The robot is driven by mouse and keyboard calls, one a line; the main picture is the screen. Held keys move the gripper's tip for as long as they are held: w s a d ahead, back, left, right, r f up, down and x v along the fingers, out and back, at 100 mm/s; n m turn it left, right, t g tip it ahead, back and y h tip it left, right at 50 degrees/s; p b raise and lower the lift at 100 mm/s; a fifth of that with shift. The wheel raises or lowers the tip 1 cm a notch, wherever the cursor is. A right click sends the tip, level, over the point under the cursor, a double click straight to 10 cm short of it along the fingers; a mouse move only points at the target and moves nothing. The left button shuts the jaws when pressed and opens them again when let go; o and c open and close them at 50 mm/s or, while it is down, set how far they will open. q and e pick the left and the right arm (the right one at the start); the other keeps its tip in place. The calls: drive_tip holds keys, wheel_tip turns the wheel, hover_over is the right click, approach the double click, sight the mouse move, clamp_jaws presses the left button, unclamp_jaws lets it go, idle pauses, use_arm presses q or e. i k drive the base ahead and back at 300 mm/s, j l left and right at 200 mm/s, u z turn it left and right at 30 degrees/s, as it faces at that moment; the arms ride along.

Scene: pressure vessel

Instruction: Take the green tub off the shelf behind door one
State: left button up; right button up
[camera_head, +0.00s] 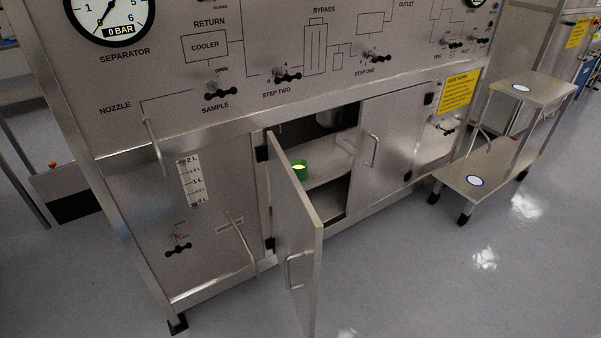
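A small green tub (299,171) with a pale yellow-green top or content stands upright on the shelf (328,165) inside the steel cabinet. It is near the left side of the opening, close to the open door's hinge side. The left cabinet door (299,245) stands swung open toward the front, with its bar handle (293,271) low on the panel. I cannot read a number on it. The right cabinet door (385,142) is shut. Neither of my grippers shows in this view.
A two-level steel trolley (480,175) stands on the floor at the right. Valve handles (221,90) stick out from the panel above the cabinet. A thin pipe (240,245) projects at the lower left. The floor (420,280) in front is clear apart from the open door.

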sight(299, 167)
drive_tip(key=i+l, duration=0.15)
drive_tip(key=l, duration=0.25)
drive_tip(key=i+l, duration=0.1)
drive_tip(key=l, duration=0.25)
drive_tip(key=i+l+u, duration=0.1)
drive_tip(key=l, duration=0.3)
drive_tip(key=i+l, duration=0.15)
drive_tip(key=l, duration=0.2)
drive_tip(key=i+l+u, duration=0.1)
drive_tip(key=l, duration=0.3)
drive_tip(key=i+l, duration=0.15)
drive_tip(key=l, duration=0.25)
